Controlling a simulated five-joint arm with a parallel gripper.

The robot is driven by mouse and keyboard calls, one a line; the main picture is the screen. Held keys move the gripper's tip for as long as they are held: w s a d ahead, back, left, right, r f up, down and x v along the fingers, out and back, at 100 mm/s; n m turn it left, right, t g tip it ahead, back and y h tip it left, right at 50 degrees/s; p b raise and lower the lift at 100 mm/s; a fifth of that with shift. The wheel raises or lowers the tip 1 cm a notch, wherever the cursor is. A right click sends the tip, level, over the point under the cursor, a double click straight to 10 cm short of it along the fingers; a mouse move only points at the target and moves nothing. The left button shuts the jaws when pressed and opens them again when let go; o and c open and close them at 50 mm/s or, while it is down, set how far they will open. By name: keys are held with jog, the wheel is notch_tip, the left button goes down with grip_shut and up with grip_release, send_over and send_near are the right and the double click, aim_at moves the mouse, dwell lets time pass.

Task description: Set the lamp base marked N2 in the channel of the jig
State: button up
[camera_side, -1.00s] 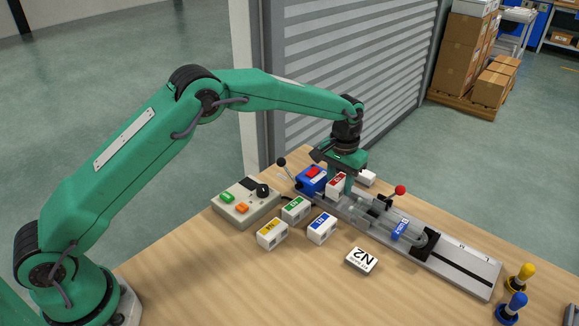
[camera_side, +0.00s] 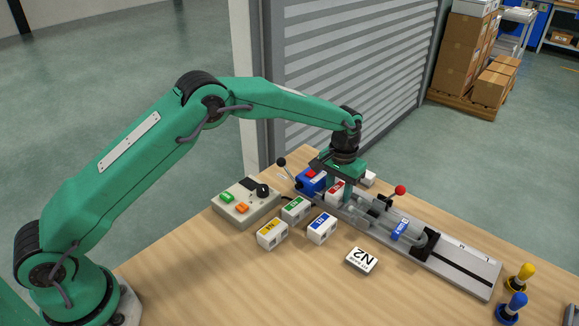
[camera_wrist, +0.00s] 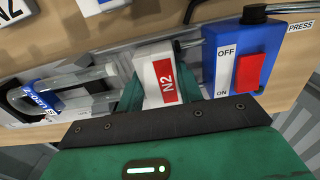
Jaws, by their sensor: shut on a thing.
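The lamp base marked N2 (camera_wrist: 165,78) is a white block with a red label, and it also shows in the side view (camera_side: 335,188). My gripper (camera_wrist: 162,92) is shut on it, a finger on each side. In the side view my gripper (camera_side: 340,192) points down over the left end of the jig (camera_side: 470,266), a long grey rail with a dark channel. The base is low at the jig, between the blue switch box and the glass tube. The fingers hide its underside, so I cannot tell whether it touches the channel floor.
A glass tube with a blue label (camera_side: 400,230) lies along the jig. The blue switch box (camera_wrist: 228,62) stands close beside the base. Yellow (camera_side: 272,233), green (camera_side: 295,208) and blue (camera_side: 321,228) labelled blocks and an N2 card (camera_side: 361,260) lie in front.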

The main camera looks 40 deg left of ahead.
jog(key=o, duration=1.1)
jog(key=shift+c, duration=0.2)
jog(key=shift+r, duration=0.1)
notch_tip(320, 180, up, 7)
jog(key=shift+r, duration=0.35)
